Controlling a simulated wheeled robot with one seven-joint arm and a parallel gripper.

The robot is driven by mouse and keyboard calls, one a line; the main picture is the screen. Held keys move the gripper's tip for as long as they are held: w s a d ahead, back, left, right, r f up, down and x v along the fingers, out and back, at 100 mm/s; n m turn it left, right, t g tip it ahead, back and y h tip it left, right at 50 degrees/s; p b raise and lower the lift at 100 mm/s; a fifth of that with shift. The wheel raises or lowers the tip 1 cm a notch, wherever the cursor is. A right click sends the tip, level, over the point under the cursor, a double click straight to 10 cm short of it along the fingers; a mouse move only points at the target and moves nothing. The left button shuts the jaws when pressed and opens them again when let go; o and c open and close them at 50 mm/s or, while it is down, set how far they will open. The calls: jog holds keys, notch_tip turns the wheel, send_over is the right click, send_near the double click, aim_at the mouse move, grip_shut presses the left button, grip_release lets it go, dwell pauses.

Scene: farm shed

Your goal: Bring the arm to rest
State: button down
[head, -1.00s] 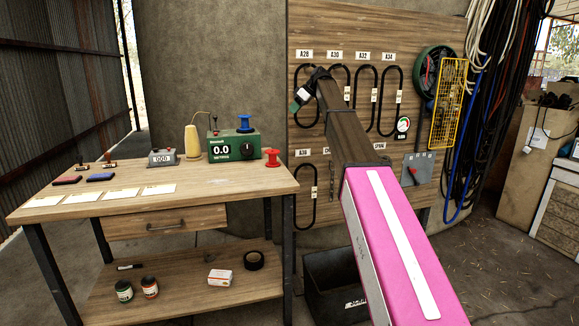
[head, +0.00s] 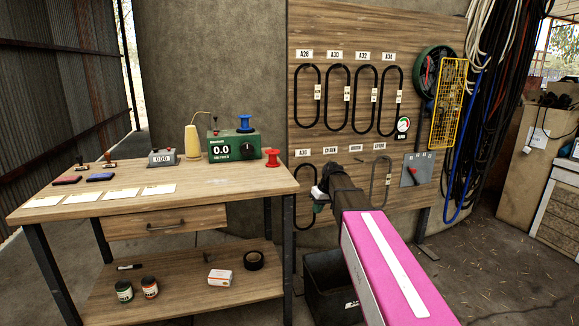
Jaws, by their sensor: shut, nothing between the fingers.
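My gripper (head: 318,200) is at the end of my pink and dark arm, low in front of the wooden pegboard (head: 335,30). It is small and partly turned away in the head view, its fingers shut with nothing held. It stands in front of the lower row of the board, near the black loop under the A38 label (head: 303,210); whether it touches anything there I cannot tell. My forearm hides part of the lower row.
Black belts (head: 333,98) hang on the board's upper row. A workbench (head: 240,185) with a green meter (head: 233,146), stamps and cards stands at left. A dark bin (head: 325,275) sits below my arm. Hoses and a yellow grille (head: 447,103) are at right. Floor at lower right is clear.

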jog(key=s+d+f+m+h, duration=0.1)
jog(key=s+d+f+m, duration=0.1)
jog(key=s+f, duration=0.3)
jog(key=s+d+f+m+h, duration=0.1)
jog(key=s+d+f, duration=0.2)
jog(key=s, duration=0.9)
jog(key=s+d+f+m+g+h, duration=0.1)
jog(key=s+d+f+m, duration=0.1)
jog(key=s+f, duration=0.6)
jog(key=shift+s+d+f+m+h, duration=0.2)
jog(key=shift+s+f+m+h, duration=0.1)
jog(key=shift+f, duration=0.15)
